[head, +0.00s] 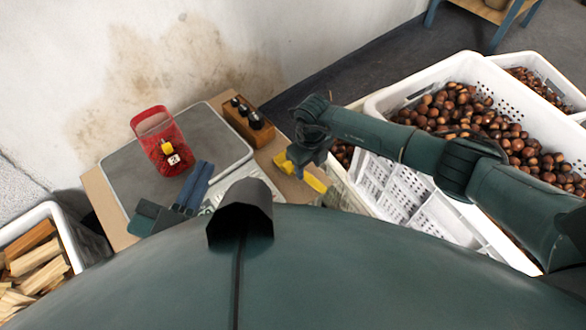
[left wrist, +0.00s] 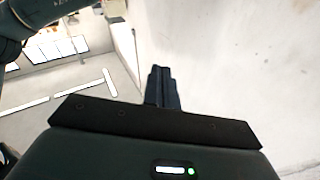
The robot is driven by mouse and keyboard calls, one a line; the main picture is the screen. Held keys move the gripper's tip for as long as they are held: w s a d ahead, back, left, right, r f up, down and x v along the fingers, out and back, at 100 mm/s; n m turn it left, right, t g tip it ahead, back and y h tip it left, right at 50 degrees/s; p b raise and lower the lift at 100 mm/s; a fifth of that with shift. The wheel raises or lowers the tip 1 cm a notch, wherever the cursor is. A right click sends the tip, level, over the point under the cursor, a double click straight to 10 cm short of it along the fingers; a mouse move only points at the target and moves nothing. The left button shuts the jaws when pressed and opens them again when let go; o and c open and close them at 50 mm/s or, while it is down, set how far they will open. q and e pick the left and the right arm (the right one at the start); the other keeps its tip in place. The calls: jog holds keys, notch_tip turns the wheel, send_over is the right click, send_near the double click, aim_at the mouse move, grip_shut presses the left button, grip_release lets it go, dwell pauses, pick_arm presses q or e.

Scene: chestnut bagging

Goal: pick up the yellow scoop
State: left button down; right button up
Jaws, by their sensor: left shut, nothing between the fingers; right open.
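The yellow scoop (head: 315,182) lies near the right edge of the brown board, below my right gripper in the head view. Yellow also shows on the left side of that gripper, and the middle is hidden behind it. My right gripper (head: 303,165) is open, right over the scoop; I cannot tell whether its fingers touch it.
A red mesh bag (head: 152,125) with a yellow and white tag stands on the grey plate (head: 122,170). A wooden block with dark knobs (head: 236,111) stands behind the scoop. White crates (head: 378,105) of chestnuts are at right. A white bin (head: 68,235) of wood sticks is at left.

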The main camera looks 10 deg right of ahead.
jog(key=f+b, duration=0.1)
jog(key=f, duration=0.1)
jog(key=f+b, duration=0.1)
jog(key=f, duration=0.1)
jog(key=f+b, duration=0.1)
jog(key=f, duration=0.1)
jog(key=shift+w, duration=0.35)
jog(key=shift+f, duration=0.15)
pick_arm(q)
jog(key=shift+w+d+n+h, duration=0.2)
jog(key=shift+d+n+h, duration=0.1)
jog(key=shift+n, duration=0.1)
pick_arm(e)
grip_shut()
